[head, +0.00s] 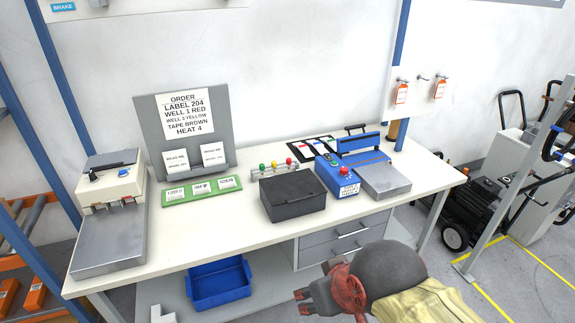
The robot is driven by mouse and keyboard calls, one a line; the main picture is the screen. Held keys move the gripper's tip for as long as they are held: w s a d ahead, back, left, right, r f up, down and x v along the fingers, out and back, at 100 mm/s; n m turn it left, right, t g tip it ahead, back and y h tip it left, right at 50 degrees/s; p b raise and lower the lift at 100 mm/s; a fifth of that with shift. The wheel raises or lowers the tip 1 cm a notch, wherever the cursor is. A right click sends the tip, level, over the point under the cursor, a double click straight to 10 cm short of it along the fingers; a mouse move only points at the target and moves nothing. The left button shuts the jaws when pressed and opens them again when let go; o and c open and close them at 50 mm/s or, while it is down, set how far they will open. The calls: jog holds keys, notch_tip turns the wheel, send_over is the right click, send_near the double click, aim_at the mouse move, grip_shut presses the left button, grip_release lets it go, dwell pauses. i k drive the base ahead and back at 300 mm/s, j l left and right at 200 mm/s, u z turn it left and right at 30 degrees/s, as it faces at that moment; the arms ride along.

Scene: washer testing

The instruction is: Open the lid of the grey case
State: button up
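The grey case (292,198) is a dark grey box on the white workbench, right of its middle. Its lid is down and the inside is hidden. My gripper (304,302) is low in the head view, in front of the bench and well apart from the case. Its fingers point left, and nothing shows held in them. The small, angled view does not show clearly how far apart the fingers are.
A blue box with a red button (338,178) stands close right of the case. Indicator lights (274,168) are behind it, and a green tray (180,193) is to its left. The bench (225,235) is clear front-left of the case. A blue bin (218,285) sits below.

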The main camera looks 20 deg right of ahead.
aim_at(301, 184)
jog(key=i+l, duration=0.1)
jog(key=i, duration=0.5)
jog(key=i+l, duration=0.1)
jog(key=i, duration=0.5)
jog(key=z, duration=0.05)
